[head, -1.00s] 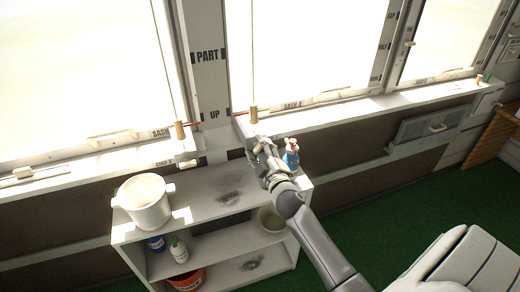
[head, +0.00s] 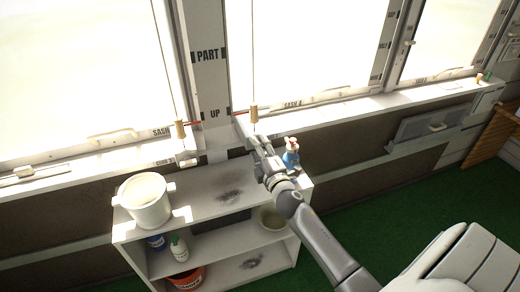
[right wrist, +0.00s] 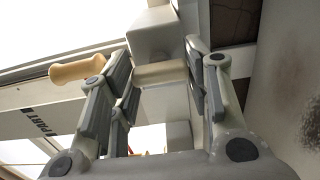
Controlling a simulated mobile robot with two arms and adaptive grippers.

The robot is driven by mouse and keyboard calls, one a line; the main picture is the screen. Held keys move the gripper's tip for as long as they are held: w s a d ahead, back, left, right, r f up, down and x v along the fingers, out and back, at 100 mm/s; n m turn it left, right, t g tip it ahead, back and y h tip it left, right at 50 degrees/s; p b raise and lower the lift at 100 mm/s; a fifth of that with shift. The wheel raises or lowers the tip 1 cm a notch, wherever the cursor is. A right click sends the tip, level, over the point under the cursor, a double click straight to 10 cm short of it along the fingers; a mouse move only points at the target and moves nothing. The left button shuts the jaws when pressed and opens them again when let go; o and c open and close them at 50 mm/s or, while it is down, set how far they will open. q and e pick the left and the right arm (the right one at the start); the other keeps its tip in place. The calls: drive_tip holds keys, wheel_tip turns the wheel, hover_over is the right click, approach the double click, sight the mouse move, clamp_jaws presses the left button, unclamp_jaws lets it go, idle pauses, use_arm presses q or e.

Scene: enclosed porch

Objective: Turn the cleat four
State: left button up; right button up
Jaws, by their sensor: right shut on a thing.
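My right gripper (head: 262,143) is at the front of the window sill, just below a wooden cord pull (head: 254,113). In the right wrist view its fingers (right wrist: 158,85) are on both sides of a beige cleat bar (right wrist: 160,73) and shut on it. The bar sits against a pale block (right wrist: 152,38). The gripper mostly hides this cleat in the head view, and I cannot read its number. The cord pull also shows in the right wrist view (right wrist: 77,69), left of the fingers. Another cleat (head: 188,162) is under the sill to the left. My left gripper is out of view.
A white shelf unit (head: 205,207) stands below the sill. A white pot (head: 146,200) and a blue spray bottle (head: 291,155) are on its top; the bottle is close beside my right gripper. Green floor (head: 375,215) is open to the right.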

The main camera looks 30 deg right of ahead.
idle(0.4)
drive_tip(key=o, duration=1)
drive_tip(key=shift+o, duration=0.2)
drive_tip(key=v, duration=1.2)
drive_tip(key=shift+a, duration=0.1)
